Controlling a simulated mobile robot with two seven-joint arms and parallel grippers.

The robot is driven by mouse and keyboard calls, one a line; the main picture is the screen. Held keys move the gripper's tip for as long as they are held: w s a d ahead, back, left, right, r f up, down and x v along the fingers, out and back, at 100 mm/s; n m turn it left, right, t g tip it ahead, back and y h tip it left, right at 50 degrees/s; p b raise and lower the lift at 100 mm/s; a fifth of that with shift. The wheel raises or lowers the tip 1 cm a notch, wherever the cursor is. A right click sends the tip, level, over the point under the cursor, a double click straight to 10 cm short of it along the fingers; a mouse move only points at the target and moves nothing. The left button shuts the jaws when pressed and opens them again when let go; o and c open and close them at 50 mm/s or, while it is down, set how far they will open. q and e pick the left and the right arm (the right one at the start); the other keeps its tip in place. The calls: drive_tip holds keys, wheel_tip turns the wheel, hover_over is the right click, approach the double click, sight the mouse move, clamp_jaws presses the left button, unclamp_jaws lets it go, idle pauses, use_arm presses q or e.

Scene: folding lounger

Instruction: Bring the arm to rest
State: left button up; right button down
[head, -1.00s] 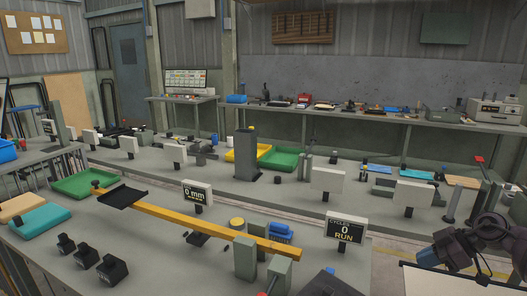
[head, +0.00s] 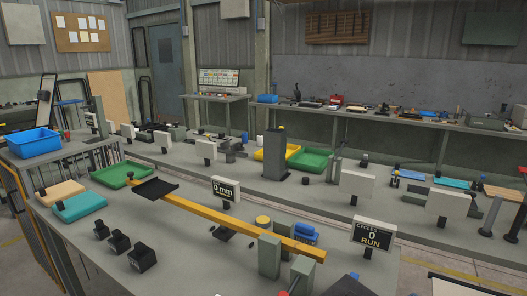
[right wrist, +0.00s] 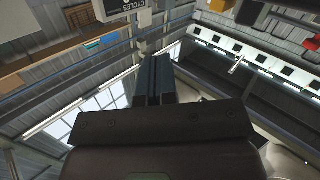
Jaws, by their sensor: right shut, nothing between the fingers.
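My right gripper (right wrist: 158,62) shows in the right wrist view with its two dark fingers together and nothing between them. It points up into the room, with the wall, windows and roof behind it. The lower edge of a counter sign (right wrist: 125,8) reading CYCLES shows above the fingertips, apart from them. In the head view neither gripper is visible. The same counter sign (head: 373,234) stands at the right of the near bench and reads 0 RUN.
The near bench (head: 190,240) carries a yellow beam (head: 240,222) with a dark plate, a 0 mm sign (head: 226,190), black weights (head: 119,241) and grey posts (head: 269,256). A blue bin (head: 34,143) stands at the left. Yellow and green trays (head: 310,161) sit on the bench behind.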

drive_tip(key=s+a+f+m+g+h, duration=0.25)
drive_tip(key=s+g, duration=0.25)
drive_tip(key=s, duration=0.5)
drive_tip(key=s+a+f+m+g+h, duration=0.1)
drive_tip(key=s+a+f+g, duration=0.2)
drive_tip(key=s, duration=0.7)
drive_tip(key=s+a+f+m+g+h, duration=0.25)
drive_tip(key=s+g, duration=0.35)
drive_tip(key=s, duration=0.4)
drive_tip(key=w+f+n+t+y, duration=0.1)
drive_tip(key=w+f+t, duration=0.7)
drive_tip(key=f, duration=0.1)
drive_tip(key=shift+w+d+t, duration=0.25)
drive_tip(key=shift+w+t, duration=0.05)
drive_tip(key=shift+w, duration=0.1)
drive_tip(key=shift+f, duration=0.1)
